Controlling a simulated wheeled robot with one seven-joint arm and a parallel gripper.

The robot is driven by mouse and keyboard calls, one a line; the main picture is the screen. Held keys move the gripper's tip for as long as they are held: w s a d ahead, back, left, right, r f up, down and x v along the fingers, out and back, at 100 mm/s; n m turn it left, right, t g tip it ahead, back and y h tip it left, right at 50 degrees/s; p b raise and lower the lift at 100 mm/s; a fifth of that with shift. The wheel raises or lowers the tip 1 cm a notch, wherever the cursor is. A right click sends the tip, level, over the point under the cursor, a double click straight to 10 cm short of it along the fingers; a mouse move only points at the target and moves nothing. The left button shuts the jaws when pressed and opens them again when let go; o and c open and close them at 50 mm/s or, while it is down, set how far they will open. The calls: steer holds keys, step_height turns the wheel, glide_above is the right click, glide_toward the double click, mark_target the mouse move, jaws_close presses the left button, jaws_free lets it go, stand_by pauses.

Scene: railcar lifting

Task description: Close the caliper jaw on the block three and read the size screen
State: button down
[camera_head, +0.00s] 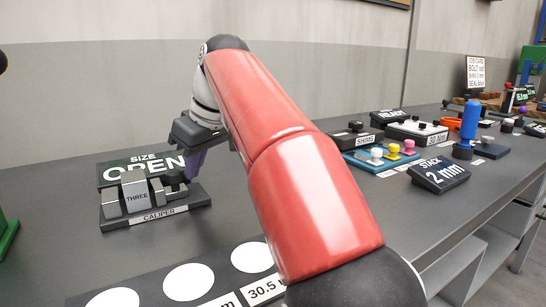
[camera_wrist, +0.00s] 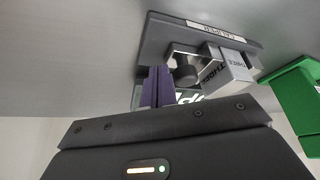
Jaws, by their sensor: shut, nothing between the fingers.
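The caliper (camera_head: 157,217) stands on the bench at the left, with a dark base labelled CALIPER. A grey block marked THREE (camera_head: 137,199) stands upright on it, and also shows upside down in the wrist view (camera_wrist: 237,68). The sliding jaw (camera_wrist: 180,54) with its dark round knob (camera_wrist: 187,75) is beside the block; I cannot tell whether they touch. The size screen (camera_head: 117,175) behind reads OPEN. My gripper (camera_head: 190,170) is shut and empty at the caliper's right end. Its purple fingers (camera_wrist: 155,86) are beside the knob, with contact unclear.
A green object (camera_wrist: 297,95) stands beyond the caliper's block end. A board with white circles (camera_head: 188,281) lies in front. A STACK screen reading 2 mm (camera_head: 440,174), a shims tray (camera_head: 372,166) and a blue-handled tool (camera_head: 469,125) are at the right.

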steer(key=shift+a, duration=0.1)
stand_by(0.3)
steer(key=shift+s+a, duration=0.7)
steer(key=shift+a, duration=0.35)
steer(key=shift+r, duration=0.1)
steer(key=shift+w+d+r+p, duration=0.4)
steer(key=shift+w+d+p, duration=0.05)
steer(key=shift+d, duration=0.4)
